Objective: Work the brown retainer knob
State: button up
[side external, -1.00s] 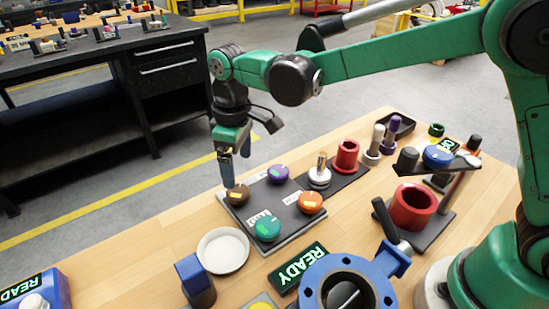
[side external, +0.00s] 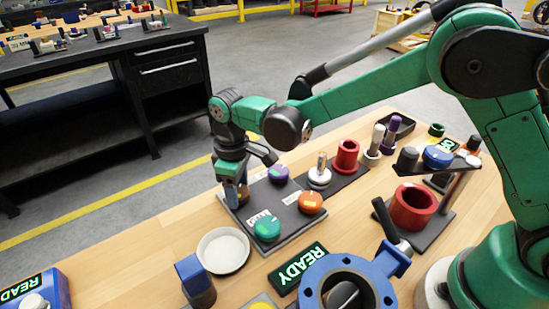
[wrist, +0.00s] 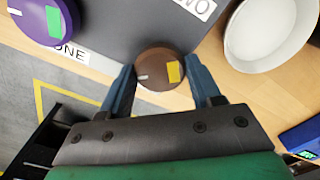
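The brown retainer knob (wrist: 157,72) is round, with a yellow patch and a white mark on top. It sits on the dark panel (side external: 275,223), at the panel's left corner in the side view. My gripper (wrist: 160,74) is down at the knob, one blue finger on either side of it in the wrist view. The fingers are spread about the knob's width. I cannot tell whether they press on it or leave a small gap. In the side view my gripper (side external: 236,196) hides most of the knob.
Purple (side external: 278,173), orange (side external: 311,203) and green (side external: 268,229) knobs share the panel. A white dish (side external: 223,250) stands just in front of it. A pin and a red cylinder (side external: 346,156) stand behind. Bare wood lies left of the panel.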

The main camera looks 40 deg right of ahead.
jog(key=c, duration=0.5)
jog(key=shift+c, duration=0.2)
jog(key=shift+m, duration=2.9)
jog(key=o, duration=1.3)
jog(key=shift+r, duration=2.85)
